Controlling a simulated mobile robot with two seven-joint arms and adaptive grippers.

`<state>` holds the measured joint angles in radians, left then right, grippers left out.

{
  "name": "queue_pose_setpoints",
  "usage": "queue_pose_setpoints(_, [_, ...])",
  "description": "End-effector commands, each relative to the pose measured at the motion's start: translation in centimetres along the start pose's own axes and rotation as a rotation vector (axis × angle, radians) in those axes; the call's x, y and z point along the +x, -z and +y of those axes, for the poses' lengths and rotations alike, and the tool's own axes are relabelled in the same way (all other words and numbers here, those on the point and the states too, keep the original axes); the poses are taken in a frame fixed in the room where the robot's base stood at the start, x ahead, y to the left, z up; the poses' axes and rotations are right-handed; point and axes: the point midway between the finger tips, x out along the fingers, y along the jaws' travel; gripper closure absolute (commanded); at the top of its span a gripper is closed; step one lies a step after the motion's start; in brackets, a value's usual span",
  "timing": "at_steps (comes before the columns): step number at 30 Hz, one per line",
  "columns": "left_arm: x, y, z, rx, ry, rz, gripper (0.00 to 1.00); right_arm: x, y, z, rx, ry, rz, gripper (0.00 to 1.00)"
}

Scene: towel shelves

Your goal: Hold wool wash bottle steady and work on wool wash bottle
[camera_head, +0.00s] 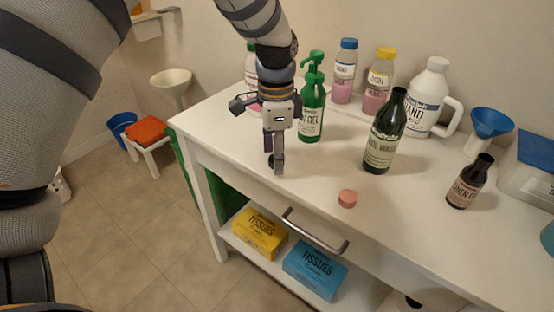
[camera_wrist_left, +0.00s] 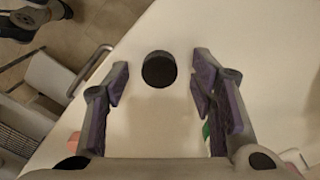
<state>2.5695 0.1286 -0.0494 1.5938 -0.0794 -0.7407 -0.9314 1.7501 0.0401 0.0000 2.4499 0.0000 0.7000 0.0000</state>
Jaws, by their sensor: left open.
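Several labelled bottles stand on the white table; I cannot tell from the lettering which is the wool wash bottle. A tall dark bottle (camera_head: 383,140) stands upright in the middle, without a visible cap, and a smaller dark bottle (camera_head: 468,183) stands to the right. My left gripper (camera_head: 268,150) is open over the table's left part, left of the green pump bottle (camera_head: 312,108). In the left wrist view, its spread fingers (camera_wrist_left: 160,85) flank a dark round thing (camera_wrist_left: 159,69), with clear gaps; I cannot identify it. My right gripper is not in view.
A pink disc (camera_head: 347,199) lies near the front edge. Pink bottles (camera_head: 344,75) (camera_head: 378,82), a white jug (camera_head: 428,95) and a blue funnel (camera_head: 490,123) stand behind. A drawer handle (camera_head: 314,232) juts out above tissue boxes (camera_head: 260,234) (camera_head: 314,270).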

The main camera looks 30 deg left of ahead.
Motion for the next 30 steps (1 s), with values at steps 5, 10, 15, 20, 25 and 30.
queue_pose_setpoints(5, [0.33, 0.01, -0.01, 0.000, 0.002, 0.002, 0.49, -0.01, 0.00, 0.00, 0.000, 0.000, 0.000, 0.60])
queue_pose_setpoints(10, [0.29, 0.02, 0.00, 0.001, 0.002, 0.002, 0.49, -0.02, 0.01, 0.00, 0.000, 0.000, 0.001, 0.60])
queue_pose_setpoints(15, [0.29, 0.02, 0.00, 0.001, 0.002, 0.002, 0.72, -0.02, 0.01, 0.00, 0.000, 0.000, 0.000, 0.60])
queue_pose_setpoints(20, [0.29, 0.02, 0.00, 0.001, 0.002, 0.002, 0.80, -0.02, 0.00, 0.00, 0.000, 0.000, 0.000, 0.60])
queue_pose_setpoints(25, [0.28, 0.02, 0.00, 0.001, 0.002, 0.002, 0.80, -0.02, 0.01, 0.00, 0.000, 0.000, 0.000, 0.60])
queue_pose_setpoints(30, [-0.25, -0.04, 0.16, 0.000, 0.004, 0.004, 0.80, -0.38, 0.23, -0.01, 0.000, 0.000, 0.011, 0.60])
